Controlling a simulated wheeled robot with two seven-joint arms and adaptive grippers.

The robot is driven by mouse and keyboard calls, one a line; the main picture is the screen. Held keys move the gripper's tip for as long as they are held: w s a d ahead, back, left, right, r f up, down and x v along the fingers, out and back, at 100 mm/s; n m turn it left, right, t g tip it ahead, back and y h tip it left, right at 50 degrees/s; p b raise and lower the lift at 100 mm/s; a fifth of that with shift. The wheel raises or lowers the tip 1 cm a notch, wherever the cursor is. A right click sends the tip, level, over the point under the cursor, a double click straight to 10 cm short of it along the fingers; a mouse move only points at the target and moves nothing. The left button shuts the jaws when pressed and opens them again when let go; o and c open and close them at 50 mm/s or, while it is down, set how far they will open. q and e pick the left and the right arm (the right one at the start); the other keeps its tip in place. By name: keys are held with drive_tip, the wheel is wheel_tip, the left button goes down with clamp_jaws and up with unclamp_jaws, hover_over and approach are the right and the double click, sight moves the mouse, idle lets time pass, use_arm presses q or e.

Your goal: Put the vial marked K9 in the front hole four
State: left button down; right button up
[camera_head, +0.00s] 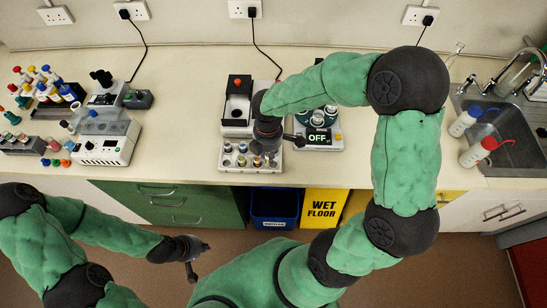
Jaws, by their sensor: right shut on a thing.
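A white rack (250,165) stands near the front edge of the counter, with several small vials with differently coloured tops in its holes. My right gripper (268,150) points down over the right part of this rack. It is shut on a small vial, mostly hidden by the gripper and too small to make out. No marking can be read on any vial, so I cannot tell which is K9. My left gripper (192,268) is low in front of the counter, away from the rack, and its jaw opening cannot be made out.
A black-and-white device (238,105) stands behind the rack, and a device reading OFF (319,136) is to its right. A white machine (104,144) and coloured bottles are at the left. The sink (500,135) with two bottles is at the right.

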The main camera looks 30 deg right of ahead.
drive_tip(key=shift+w+d+f+b, duration=0.2)
drive_tip(key=shift+d+f, duration=0.15)
drive_tip(key=shift+f, duration=0.65)
drive_tip(key=shift+w+d+f+b, duration=0.15)
drive_tip(key=shift+d+f, duration=0.25)
drive_tip(key=shift+f, duration=0.6)
drive_tip(key=shift+w+d+f+b, duration=0.2)
drive_tip(key=shift+d+f, duration=0.15)
drive_tip(key=shift+f, duration=0.65)
drive_tip(key=shift+f, duration=0.35)
drive_tip(key=o, duration=0.9)
drive_tip(key=shift+o, duration=0.2)
drive_tip(key=shift+r, duration=0.6)
wheel_tip(320, 180, up, 12)
drive_tip(key=p, duration=0.2)
drive_tip(key=shift+f, duration=0.2)
